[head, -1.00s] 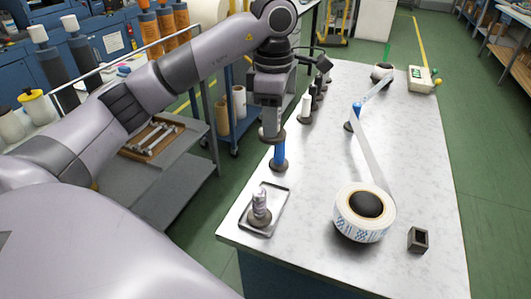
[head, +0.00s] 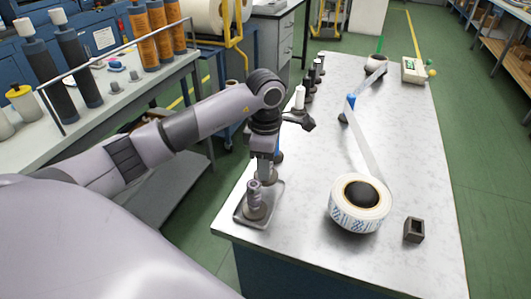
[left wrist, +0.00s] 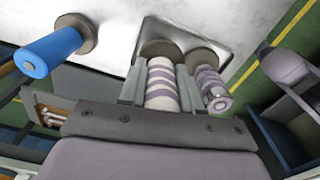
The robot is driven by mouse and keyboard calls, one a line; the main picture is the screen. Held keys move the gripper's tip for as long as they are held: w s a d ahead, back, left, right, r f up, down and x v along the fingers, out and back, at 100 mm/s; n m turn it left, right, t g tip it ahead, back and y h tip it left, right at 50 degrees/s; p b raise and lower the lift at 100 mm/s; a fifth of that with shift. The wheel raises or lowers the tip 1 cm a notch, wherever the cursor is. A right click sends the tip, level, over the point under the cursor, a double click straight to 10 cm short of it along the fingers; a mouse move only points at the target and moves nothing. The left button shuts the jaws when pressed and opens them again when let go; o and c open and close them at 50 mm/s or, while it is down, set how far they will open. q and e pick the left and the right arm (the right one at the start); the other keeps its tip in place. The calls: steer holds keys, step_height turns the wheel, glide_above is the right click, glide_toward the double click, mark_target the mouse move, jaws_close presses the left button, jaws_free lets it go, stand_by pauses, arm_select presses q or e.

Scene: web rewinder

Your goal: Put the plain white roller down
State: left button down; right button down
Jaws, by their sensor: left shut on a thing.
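My left gripper (head: 264,170) points down over the grey tray (head: 238,222) at the table's near left corner. In the left wrist view its fingers are shut on a whitish roller (left wrist: 162,85) with greyish bands. The held roller's round dark base is over the tray (left wrist: 226,22); I cannot tell whether it touches. A grey-purple banded roller (head: 256,200) stands in the tray close beside it, also in the left wrist view (left wrist: 210,85). In the head view the held roller is mostly hidden. A plain white roller (head: 299,97) stands farther back on the table. My right gripper is not in view.
A blue roller (left wrist: 50,52) stands just outside the tray, mostly hidden in the head view. A large tape roll (head: 360,205) and a small dark square block (head: 414,230) are to the right. Several dark rollers line the left edge. The table's right middle is clear.

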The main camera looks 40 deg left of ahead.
arm_select(q)
steer(key=shift+w+f, duration=0.1)
steer(key=shift+f, duration=1.85)
steer(key=c, duration=0.8)
jaws_free()
steer(key=shift+f, duration=0.2)
steer(key=shift+r, duration=0.2)
step_height(320, 180, up, 12)
steer(key=shift+f+b, duration=0.1)
steer(key=shift+b, duration=0.3)
